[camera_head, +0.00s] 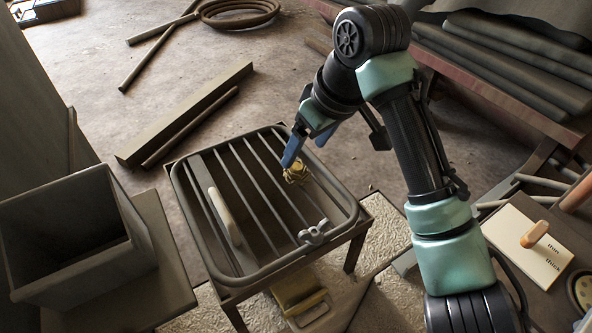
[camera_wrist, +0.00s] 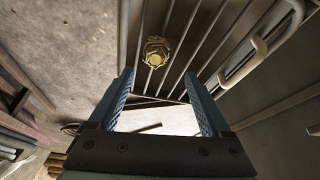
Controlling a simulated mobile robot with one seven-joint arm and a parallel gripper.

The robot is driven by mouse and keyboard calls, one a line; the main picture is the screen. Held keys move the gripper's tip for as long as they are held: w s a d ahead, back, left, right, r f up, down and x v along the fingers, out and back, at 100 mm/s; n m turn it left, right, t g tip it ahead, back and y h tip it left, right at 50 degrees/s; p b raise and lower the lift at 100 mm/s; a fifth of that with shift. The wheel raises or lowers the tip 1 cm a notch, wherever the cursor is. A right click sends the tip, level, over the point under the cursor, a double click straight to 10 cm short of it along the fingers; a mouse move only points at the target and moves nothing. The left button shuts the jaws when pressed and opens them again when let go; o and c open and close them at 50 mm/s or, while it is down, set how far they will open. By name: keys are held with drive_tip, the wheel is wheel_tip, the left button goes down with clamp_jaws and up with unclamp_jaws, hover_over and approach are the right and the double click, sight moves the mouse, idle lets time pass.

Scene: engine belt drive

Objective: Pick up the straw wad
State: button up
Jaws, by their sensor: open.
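The straw wad (camera_head: 296,173) is a small yellow tangled bundle. It appears to lie on the bars of a dark metal rack (camera_head: 183,187), near the rack's back right. In the wrist view the wad (camera_wrist: 156,50) shows whole, just beyond the fingertips and roughly centred between them. My gripper (camera_head: 304,154) has blue fingers and hangs just above and behind the wad, pointing down. In the wrist view my gripper (camera_wrist: 159,76) is open, with nothing between its fingers. In the head view a finger stands close to the wad; whether they touch cannot be told.
A pale curved handle (camera_head: 222,210) and a grey wing-shaped knob (camera_head: 313,233) sit on the rack. A grey open bin (camera_head: 125,215) stands at left. A board with an orange handle (camera_head: 537,235) lies at right. Beams (camera_head: 185,115) lie on the floor behind.

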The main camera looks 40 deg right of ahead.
sight(299, 168)
drive_tip(key=x, duration=0.3)
drive_tip(key=shift+d, duration=0.1)
drive_tip(key=x, duration=0.4)
drive_tip(key=shift+s+d+f, duration=0.1)
drive_tip(key=shift+d+f, duration=0.1)
drive_tip(key=shift+d, duration=0.15)
drive_tip(key=shift+w+f, duration=0.25)
drive_tip(key=shift+f, duration=0.25)
clamp_jaws()
